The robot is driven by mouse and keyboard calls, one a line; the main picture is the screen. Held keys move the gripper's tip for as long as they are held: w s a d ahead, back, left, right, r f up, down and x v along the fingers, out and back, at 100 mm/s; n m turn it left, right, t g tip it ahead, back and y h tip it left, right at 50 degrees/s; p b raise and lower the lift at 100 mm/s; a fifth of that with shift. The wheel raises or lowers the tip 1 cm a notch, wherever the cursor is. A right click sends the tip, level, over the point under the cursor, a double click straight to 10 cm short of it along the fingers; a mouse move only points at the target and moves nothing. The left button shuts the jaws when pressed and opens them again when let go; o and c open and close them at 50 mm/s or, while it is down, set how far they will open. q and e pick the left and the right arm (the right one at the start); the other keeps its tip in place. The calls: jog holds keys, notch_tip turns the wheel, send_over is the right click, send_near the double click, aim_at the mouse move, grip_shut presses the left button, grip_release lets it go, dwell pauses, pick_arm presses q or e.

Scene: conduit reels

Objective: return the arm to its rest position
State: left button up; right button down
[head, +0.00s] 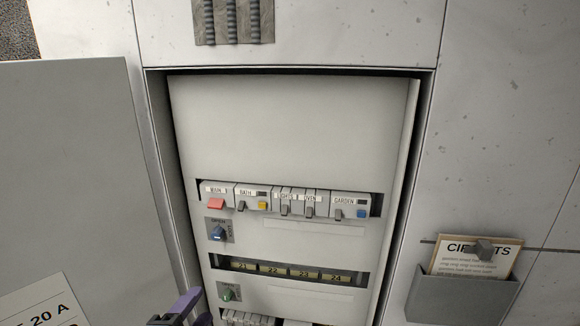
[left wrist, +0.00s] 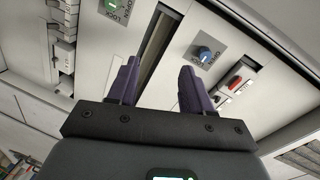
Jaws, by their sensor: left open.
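My left gripper (head: 180,312) shows only in part at the bottom edge of the head view, left of centre, in front of the lower part of the breaker panel (head: 290,130). In the left wrist view its two purple fingers (left wrist: 160,82) stand apart with nothing between them. The panel, with a blue knob (left wrist: 205,52) and a green knob (left wrist: 112,5), lies beyond the fingers. I cannot tell the exact gap to it. My right gripper is in neither view.
A row of labelled breakers (head: 285,202) crosses the panel, with a numbered strip (head: 290,271) below. The grey cabinet door (head: 65,170) stands open at left. A grey holder (head: 460,296) with a circuits card (head: 478,258) is on the right.

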pick_arm(q)
jog(key=s+d+f+n+g, duration=0.15)
jog(key=s+f, duration=0.25)
jog(key=f, duration=0.5)
jog(key=s+d+f+n+g, duration=0.1)
jog(key=s+f+n+g, duration=0.25)
jog(key=f, duration=0.55)
jog(key=s+a+f+n+g+y, duration=0.1)
jog(key=s+a+f+n+g, duration=0.25)
jog(key=s+f, duration=0.45)
jog(key=s+a+f+n+g+y, duration=0.1)
jog(key=s+a+f+n+g, duration=0.3)
jog(key=s, duration=0.6)
notch_tip(320, 180, up, 12)
jog(key=d+n+p, duration=0.2)
jog(key=p, duration=1.1)
jog(key=shift+w+d+f, duration=0.1)
